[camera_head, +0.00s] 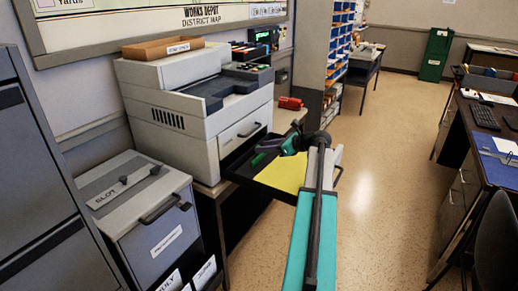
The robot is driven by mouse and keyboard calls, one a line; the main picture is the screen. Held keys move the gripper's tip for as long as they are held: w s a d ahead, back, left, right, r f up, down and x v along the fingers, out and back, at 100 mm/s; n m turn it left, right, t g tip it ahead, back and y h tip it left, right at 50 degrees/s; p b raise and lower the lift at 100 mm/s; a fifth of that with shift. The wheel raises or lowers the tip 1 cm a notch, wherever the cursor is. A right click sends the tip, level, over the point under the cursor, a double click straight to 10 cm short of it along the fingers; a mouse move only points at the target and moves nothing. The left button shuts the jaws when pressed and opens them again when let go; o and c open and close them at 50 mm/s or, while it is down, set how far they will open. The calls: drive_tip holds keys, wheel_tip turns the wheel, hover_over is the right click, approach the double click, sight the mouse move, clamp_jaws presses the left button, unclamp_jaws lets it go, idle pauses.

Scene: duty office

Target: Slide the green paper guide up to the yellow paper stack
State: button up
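The yellow paper stack (284,174) lies in a dark pulled-out tray (243,174) at the front of the grey printer. A small green piece, which looks like the paper guide (258,158), shows at the left of the stack, with a dark gap between them. My gripper (266,149) is over the tray, close to the green guide and above the stack's far left edge. I cannot tell whether it touches the guide. Its fingers are small and dark here, so their opening is unclear. My arm hides the right part of the stack and tray.
A red object (290,103) sits behind the tray. A grey slotted box (140,205) stands at the left. A desk (480,150) is at the right. The floor between is clear.

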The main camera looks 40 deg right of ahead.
drive_tip(key=shift+x, duration=1.8)
clamp_jaws()
